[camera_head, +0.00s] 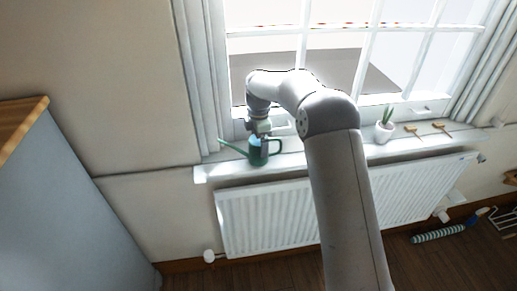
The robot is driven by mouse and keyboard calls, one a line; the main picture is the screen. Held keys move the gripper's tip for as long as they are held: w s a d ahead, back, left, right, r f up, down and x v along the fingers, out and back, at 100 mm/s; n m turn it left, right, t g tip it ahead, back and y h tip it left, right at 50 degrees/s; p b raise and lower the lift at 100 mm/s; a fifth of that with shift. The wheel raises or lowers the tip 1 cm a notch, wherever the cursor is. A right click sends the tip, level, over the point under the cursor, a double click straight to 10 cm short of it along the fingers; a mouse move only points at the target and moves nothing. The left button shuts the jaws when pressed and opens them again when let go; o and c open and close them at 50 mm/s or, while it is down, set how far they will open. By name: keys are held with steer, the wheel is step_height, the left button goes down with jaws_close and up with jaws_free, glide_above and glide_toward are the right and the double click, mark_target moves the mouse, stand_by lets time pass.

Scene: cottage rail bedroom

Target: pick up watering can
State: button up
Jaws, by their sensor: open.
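A small green watering can (257,159) stands on the white windowsill (215,171), near its left end. Its thin spout points up and to the left, and its handle loops out on the right. My gripper (260,140) reaches down from above at the top of the can, with its fingers overlapping the can's body in the picture. The gripper is open. Its fingertips are small here, and I cannot tell whether they touch the can.
A white potted plant (384,131) and small wooden-handled tools (428,129) stand farther right on the sill. The window (300,45) is close behind. A white radiator (265,220) hangs below. A blue-grey cabinet (60,215) stands at left. A striped roll (438,235) lies on the floor.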

steer(key=shift+a+f+p, duration=0.15)
steer(key=shift+f+p, duration=0.2)
steer(key=shift+f, duration=1.45)
steer(key=c, duration=1.4)
steer(key=shift+o, duration=0.2)
steer(key=shift+r, duration=0.1)
steer(key=shift+w+r, duration=0.1)
steer(key=shift+r, duration=0.3)
step_height(320, 180, up, 2)
steer(key=shift+r+b, duration=0.15)
steer(key=shift+b, duration=0.2)
steer(key=s+d+r+b, duration=0.4)
steer(key=s+d+r, duration=0.5)
steer(key=s, duration=0.1)
steer(key=shift+s+d+r, duration=0.2)
steer(key=shift+d+r, duration=0.1)
steer(key=shift+r, duration=0.1)
